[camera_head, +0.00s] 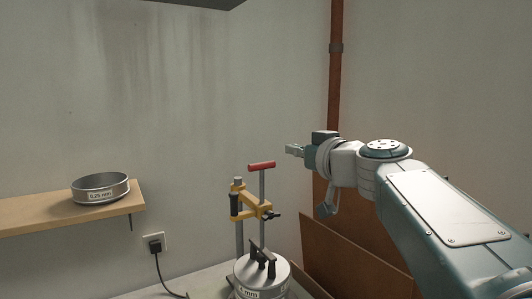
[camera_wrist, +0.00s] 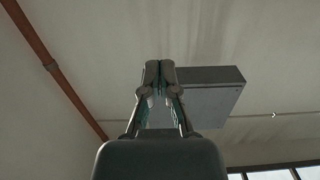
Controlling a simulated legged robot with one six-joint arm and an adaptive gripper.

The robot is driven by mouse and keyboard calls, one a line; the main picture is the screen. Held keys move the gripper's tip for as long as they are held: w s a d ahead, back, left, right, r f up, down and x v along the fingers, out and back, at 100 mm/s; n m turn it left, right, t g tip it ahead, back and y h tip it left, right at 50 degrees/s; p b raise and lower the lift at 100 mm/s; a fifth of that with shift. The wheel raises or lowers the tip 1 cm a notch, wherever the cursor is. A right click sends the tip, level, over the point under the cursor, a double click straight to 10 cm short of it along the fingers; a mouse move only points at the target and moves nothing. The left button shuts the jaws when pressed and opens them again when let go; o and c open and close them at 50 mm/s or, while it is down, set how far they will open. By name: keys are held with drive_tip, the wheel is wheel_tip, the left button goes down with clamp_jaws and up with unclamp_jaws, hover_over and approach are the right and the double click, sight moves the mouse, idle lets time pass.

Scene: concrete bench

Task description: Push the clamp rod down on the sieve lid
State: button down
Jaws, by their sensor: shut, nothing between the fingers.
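The clamp rod (camera_head: 262,188) stands upright with a red crossbar handle (camera_head: 261,166) on top. It passes through a yellow clamp arm (camera_head: 249,212) on a grey post (camera_head: 239,232). Below it is the sieve stack's lid (camera_head: 247,268), silver with dark handles on top; whether the rod's lower end touches the lid is hard to tell. My gripper (camera_head: 294,150) is shut and empty, right of the red handle and slightly higher in the picture, apart from it. In the wrist view my closed fingers (camera_wrist: 159,68) point upward, with no rod or sieve visible.
A wooden shelf (camera_head: 30,218) at left holds a sieve (camera_head: 100,188). A plug and cable (camera_head: 156,248) hang at the wall above the bench (camera_head: 205,283). A brown pipe (camera_head: 336,80) and brown panels (camera_head: 345,262) stand behind my arm. A grey box (camera_wrist: 208,97) shows overhead.

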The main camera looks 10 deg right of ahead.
drive_tip(key=w+a+f, duration=0.3)
drive_tip(key=w+f, duration=0.1)
drive_tip(key=w, duration=0.6)
drive_tip(key=shift+w+f, duration=0.2)
drive_tip(key=shift+f, duration=0.1)
